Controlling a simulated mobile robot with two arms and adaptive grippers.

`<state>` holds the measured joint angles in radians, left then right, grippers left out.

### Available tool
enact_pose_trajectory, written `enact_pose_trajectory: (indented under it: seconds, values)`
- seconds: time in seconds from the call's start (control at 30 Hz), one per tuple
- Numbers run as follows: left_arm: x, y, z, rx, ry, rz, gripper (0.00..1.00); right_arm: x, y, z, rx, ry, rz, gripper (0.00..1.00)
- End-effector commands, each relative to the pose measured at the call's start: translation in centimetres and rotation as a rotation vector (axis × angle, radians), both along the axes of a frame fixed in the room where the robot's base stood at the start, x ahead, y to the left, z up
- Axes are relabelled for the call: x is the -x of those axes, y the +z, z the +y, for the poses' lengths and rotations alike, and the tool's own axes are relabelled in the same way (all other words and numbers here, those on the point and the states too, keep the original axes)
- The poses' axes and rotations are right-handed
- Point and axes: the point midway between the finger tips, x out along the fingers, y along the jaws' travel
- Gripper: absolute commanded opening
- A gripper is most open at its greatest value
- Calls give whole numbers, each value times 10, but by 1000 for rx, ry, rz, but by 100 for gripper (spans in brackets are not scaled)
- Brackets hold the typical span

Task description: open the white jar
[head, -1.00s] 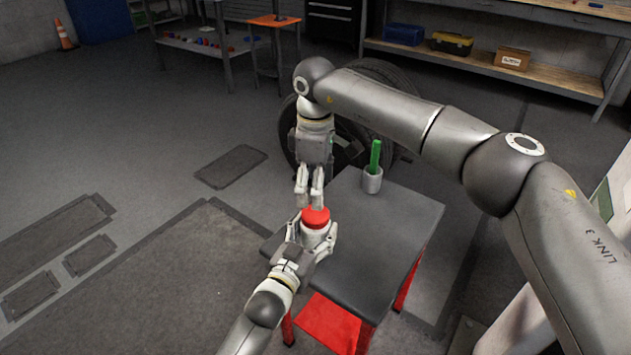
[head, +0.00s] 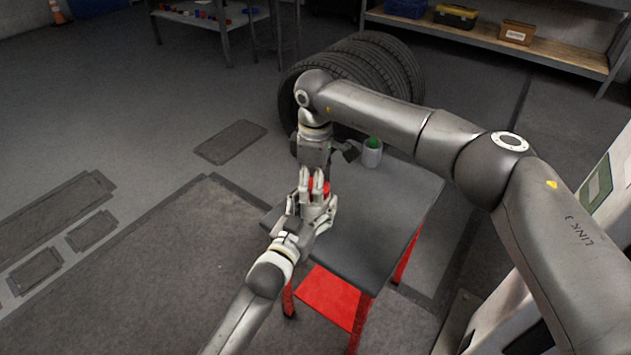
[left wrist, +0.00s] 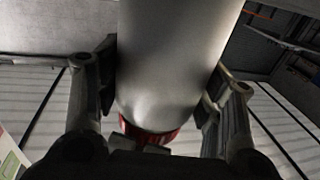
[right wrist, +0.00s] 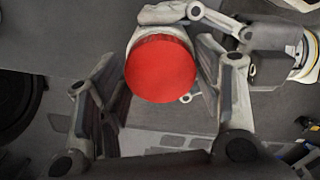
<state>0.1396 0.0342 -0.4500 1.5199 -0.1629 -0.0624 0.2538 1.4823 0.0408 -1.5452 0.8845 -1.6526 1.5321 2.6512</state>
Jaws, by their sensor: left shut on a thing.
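The white jar (head: 310,208) has a red lid (right wrist: 160,68) and is held above the small dark table. My left gripper (head: 312,216) is shut on the jar's body from the side; the left wrist view shows the white body (left wrist: 170,60) between its fingers. My right gripper (head: 312,182) points down over the jar from above. In the right wrist view its fingers (right wrist: 163,75) are apart on either side of the lid, with gaps visible. In the head view these fingers hide much of the lid.
The dark table (head: 385,230) has red legs and a red lower shelf (head: 328,297). A light cup (head: 372,155) with something green stands at its back, close to my right wrist. Stacked tyres (head: 385,75) stand behind. The table's right side is clear.

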Motion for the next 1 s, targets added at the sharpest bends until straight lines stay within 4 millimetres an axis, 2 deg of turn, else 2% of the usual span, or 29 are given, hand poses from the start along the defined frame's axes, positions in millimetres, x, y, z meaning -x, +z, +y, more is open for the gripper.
enact_pose_trajectory:
  seconds: [0.03,0.23,0.43,1.0]
  values:
    - [0,0,0,0,0,0,0,0,0,0,0,0,0,49]
    - [0,0,0,0,0,0,0,0,0,0,0,1,0,24]
    - [0,0,0,0,0,0,0,0,0,0,0,88,0,24]
    - [0,0,0,0,0,-1,0,0,1,0,1,1037,0,24]
